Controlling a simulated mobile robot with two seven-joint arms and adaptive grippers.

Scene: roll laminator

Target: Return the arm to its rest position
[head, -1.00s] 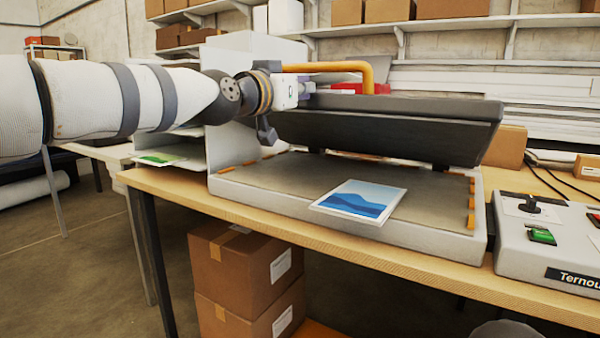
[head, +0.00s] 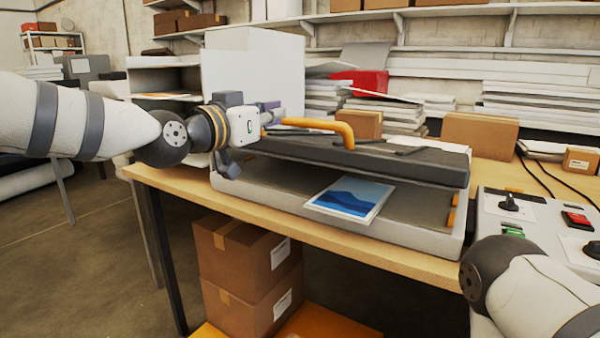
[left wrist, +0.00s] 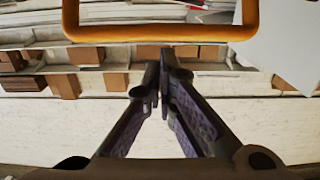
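My left arm comes in from the left in the head view. Its gripper (head: 270,112) is beside the laminator's orange handle (head: 345,135), near the handle's left end. In the left wrist view the gripper's two fingers (left wrist: 163,85) come together at the tips with nothing seen between them. The orange handle (left wrist: 160,34) crosses the top of that view, apart from the fingertips. The dark lid (head: 400,165) is low over the grey bed (head: 270,192), with a gap at the front. A blue picture sheet (head: 348,197) lies on the bed's front. My right arm shows at the lower right; its gripper is out of view.
A control panel (head: 540,216) with knobs and a red switch (head: 577,219) stands on the wooden table (head: 420,262) at right. Paper stacks (head: 325,98) and cardboard boxes (head: 480,135) stand behind the laminator. Boxes (head: 240,252) are stacked under the table.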

